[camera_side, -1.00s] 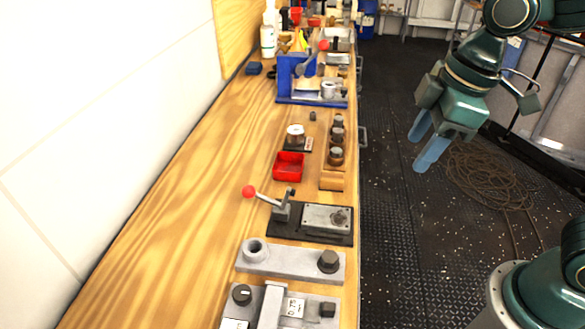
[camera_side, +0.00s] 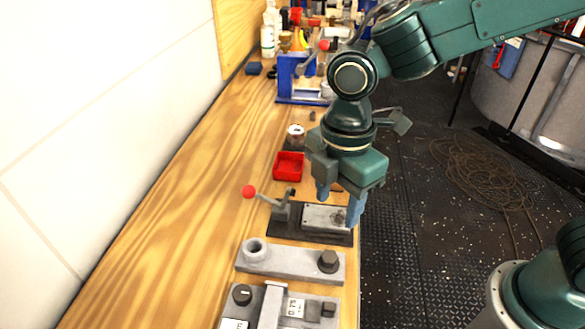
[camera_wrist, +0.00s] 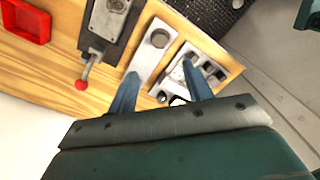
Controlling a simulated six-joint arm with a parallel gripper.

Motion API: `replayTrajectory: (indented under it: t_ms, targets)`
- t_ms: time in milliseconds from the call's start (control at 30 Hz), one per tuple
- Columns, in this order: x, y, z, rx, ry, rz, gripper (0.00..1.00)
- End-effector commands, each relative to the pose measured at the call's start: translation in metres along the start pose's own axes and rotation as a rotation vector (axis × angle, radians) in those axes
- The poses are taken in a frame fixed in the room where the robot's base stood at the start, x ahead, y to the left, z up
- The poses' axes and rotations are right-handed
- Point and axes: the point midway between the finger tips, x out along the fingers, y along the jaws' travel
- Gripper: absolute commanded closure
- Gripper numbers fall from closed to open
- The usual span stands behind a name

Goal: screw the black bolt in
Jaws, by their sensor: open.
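The black bolt (camera_side: 328,261), dark-headed and upright, stands at the right end of a flat grey plate (camera_side: 290,262). I cannot tell whether it sits in a hole there. A raised round socket (camera_side: 255,249) is at the plate's left end. In the wrist view the bolt (camera_wrist: 159,39) shows at the top end of the plate (camera_wrist: 150,60); the socket cannot be made out there. My gripper (camera_side: 340,205) points down, open and empty, over the right part of the clamp fixture behind the plate. Its blue fingers (camera_wrist: 160,70) are apart and the bolt is not between them.
The clamp fixture (camera_side: 268,230) has a lever with a red ball (camera_side: 249,192). A red tray (camera_side: 289,166) lies behind it. A grey fixture with knobs (camera_side: 243,294) is in front of the plate. The bench on the left is clear.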

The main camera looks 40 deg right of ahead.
Motion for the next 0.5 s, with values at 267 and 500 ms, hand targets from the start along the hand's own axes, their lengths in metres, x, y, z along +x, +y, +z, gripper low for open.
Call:
replayTrajectory:
  t_ms: [267, 500]
  targets:
    - [0.013, 0.0, 0.001, 0.002, -0.001, -0.002, 0.5]
    - [0.042, -0.001, 0.001, 0.003, -0.003, -0.004, 0.5]
